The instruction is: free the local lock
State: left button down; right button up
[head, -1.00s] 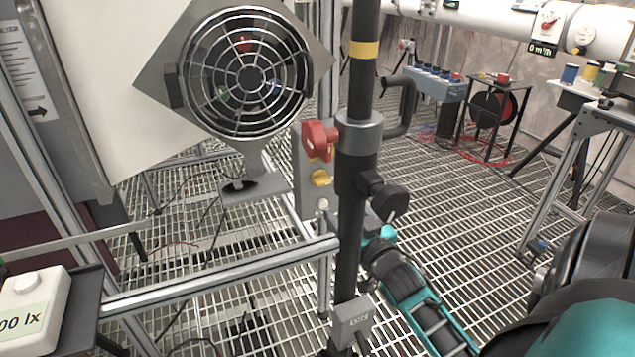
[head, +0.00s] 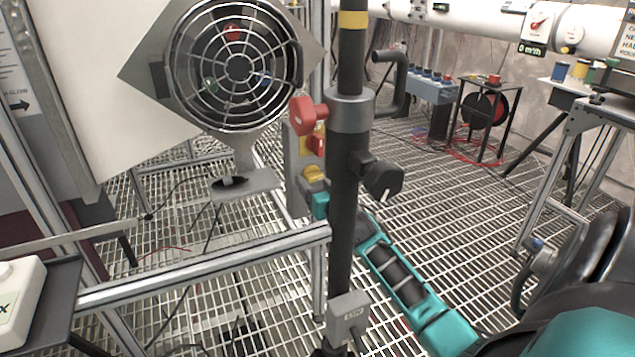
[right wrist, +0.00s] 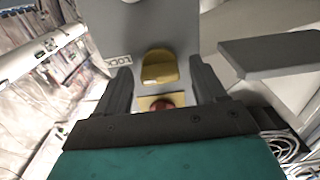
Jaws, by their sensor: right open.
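A grey lock panel (head: 297,165) stands behind the black pole in the head view and carries a yellow knob (head: 315,173). In the right wrist view the yellow knob (right wrist: 158,68) sits on the grey face, near a plate marked LOCK (right wrist: 118,61). My right gripper (right wrist: 159,78) is open, with one dark finger on each side of the knob. Whether the fingers touch it I cannot tell. In the head view my right gripper's teal body (head: 320,205) shows just below the knob, partly hidden by the pole. My left gripper is not in view.
A red button (right wrist: 160,103) on yellow lies close below the knob. A caged fan (head: 238,68) stands to the left.

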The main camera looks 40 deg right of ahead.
jog(key=c, duration=1.1)
jog(key=shift+o, duration=0.2)
